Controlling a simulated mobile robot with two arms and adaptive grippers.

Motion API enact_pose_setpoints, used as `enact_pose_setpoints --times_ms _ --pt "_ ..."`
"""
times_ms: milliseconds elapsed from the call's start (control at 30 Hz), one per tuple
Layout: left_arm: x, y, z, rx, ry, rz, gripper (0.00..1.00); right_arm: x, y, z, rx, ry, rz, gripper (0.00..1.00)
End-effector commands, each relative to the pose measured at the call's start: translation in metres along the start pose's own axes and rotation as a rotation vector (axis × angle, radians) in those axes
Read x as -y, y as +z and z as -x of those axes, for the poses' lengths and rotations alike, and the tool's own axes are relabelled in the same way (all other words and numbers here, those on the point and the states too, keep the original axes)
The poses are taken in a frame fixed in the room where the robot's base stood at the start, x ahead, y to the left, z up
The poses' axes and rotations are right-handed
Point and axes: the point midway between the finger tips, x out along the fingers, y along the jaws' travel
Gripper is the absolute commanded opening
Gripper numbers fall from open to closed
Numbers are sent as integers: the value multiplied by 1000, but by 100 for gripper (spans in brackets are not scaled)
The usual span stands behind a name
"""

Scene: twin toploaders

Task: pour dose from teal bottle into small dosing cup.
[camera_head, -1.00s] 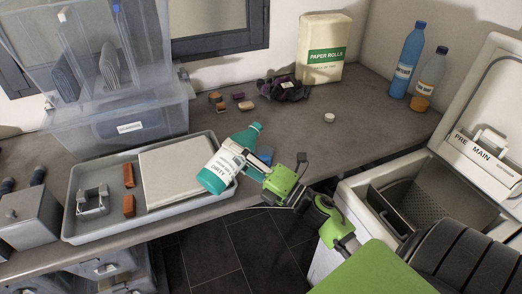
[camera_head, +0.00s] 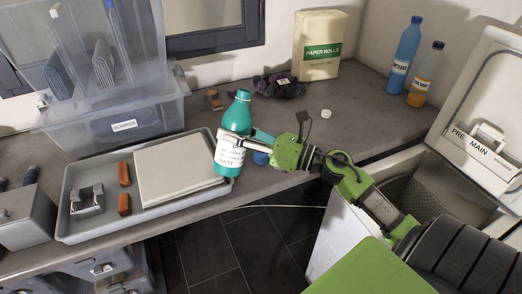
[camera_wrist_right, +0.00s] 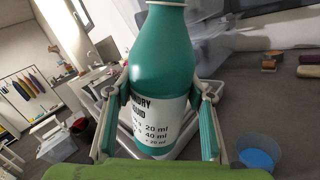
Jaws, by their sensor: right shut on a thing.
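The small dosing cup (camera_head: 261,158) is on the counter just right of the bottle, partly hidden by my gripper. In the right wrist view the clear cup (camera_wrist_right: 258,150) shows blue liquid inside. My left gripper is not in view.
The grey tray (camera_head: 75,228) holds a pale slab (camera_head: 178,178), orange blocks and a grey clip. A white cap (camera_head: 326,113) lies on the counter. Paper rolls (camera_head: 318,45), blue bottle (camera_head: 404,60) and orange bottle (camera_head: 424,75) stand behind. The open washer (camera_head: 480,150) is right.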

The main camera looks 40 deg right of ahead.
Motion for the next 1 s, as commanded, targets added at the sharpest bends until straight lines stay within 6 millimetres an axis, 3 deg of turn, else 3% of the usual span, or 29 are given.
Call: enact_pose_setpoints --times_ms 33,100,167,467,833,1000 --pt "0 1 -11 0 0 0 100 0 -1 0 -36 3 150 7" --pt "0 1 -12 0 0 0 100 -2 0 0 -87 2 342 7" --pt "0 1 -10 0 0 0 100 -2 0 -1 -107 -1 418 7" --pt "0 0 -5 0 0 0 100 -4 5 -1 -101 -3 408 7" --pt "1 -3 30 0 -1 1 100 -21 42 -5 -100 -3 406 7" --pt "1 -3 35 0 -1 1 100 -23 48 -6 -100 -4 404 7"
